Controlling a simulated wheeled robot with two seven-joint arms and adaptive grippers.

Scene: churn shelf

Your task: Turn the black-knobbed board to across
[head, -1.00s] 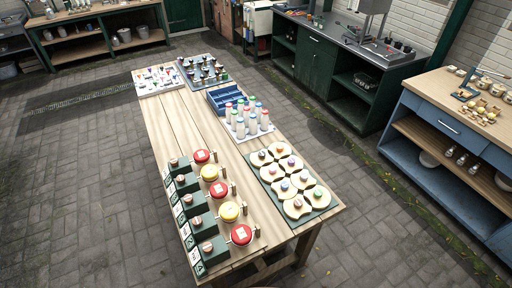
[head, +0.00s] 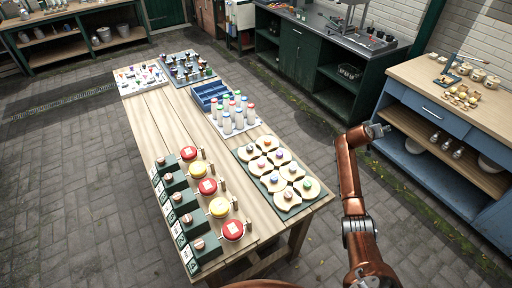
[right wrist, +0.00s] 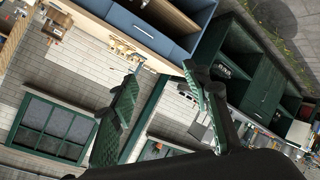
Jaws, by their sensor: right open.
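Several cream boards with small coloured knobs sit in two columns on a dark green tray (head: 326,192) at the right front of the table. The knobs are very small in the head view. The far-left board (head: 249,151) has a dark-looking knob, but I cannot tell for sure that it is black. My right gripper (head: 383,129) is raised to the right of the table, apart from the boards. In the right wrist view its two green fingers (right wrist: 160,72) are spread and empty, facing the wall and benches. My left gripper is out of view.
A blue workbench (head: 428,131) is at right, across open paving.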

